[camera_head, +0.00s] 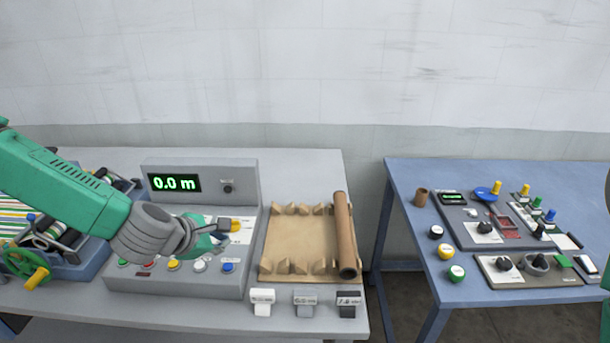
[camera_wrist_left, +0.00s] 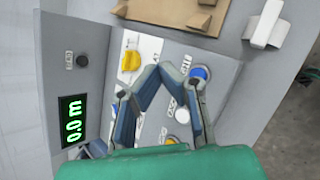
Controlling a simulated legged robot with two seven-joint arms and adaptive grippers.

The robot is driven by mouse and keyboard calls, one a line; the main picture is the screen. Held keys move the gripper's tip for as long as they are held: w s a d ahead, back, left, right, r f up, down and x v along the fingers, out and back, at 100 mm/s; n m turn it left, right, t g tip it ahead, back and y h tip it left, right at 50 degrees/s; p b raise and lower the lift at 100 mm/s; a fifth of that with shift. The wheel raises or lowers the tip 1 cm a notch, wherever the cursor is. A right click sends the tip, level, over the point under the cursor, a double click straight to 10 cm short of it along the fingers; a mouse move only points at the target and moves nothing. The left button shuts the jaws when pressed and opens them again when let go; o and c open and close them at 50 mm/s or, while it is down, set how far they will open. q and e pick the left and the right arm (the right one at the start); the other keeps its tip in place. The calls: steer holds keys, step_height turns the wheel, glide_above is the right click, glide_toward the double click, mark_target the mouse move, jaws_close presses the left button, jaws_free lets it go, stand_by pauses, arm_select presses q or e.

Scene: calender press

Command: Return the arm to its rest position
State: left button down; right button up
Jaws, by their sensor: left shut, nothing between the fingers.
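My left gripper (camera_head: 218,236) is shut and empty. It hangs in front of the grey control panel (camera_head: 175,285), over its right part. In the left wrist view its fingers (camera_wrist_left: 157,72) come together above the panel face, between a yellow knob (camera_wrist_left: 131,61) and a blue button (camera_wrist_left: 200,72). In the head view the yellow knob (camera_head: 236,225) shows just beyond the fingertips; I cannot tell whether they touch. The display (camera_head: 175,183) reads 0.0 m. My right gripper is out of view.
A brown sheet with a roll (camera_head: 344,235) lies right of the panel. Several small label blocks (camera_head: 304,303) stand at the table's front edge. A blue machine with a green handwheel (camera_head: 25,262) is at left. A blue table (camera_head: 400,180) with controls stands right, across a gap.

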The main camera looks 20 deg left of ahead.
arm_select(q)
steer(key=s+d+f+m, duration=0.1)
steer(key=s+f, duration=0.1)
steer(key=s+d+f+m+g, duration=0.1)
steer(key=s+f+m, duration=0.1)
steer(key=s+d+f+m+g, duration=0.1)
steer(key=s+f+m, duration=0.1)
steer(key=shift+f, duration=0.1)
steer(key=s+f+m+g+y, duration=0.1)
steer(key=s+f+m+g, duration=0.4)
steer(key=s+m, duration=0.65)
steer(key=s+f+m+g+y, duration=0.15)
steer(key=s+f+m, duration=0.6)
steer(key=s, duration=0.75)
step_height(320, 180, down, 16)
steer(key=w+m+b, duration=0.1)
steer(key=w+b, duration=0.1)
steer(key=b, duration=1.5)
steer(key=shift+w+d+h, duration=0.25)
steer(key=shift+w+h, duration=0.1)
steer(key=shift+a, duration=0.1)
steer(key=shift+w, duration=0.1)
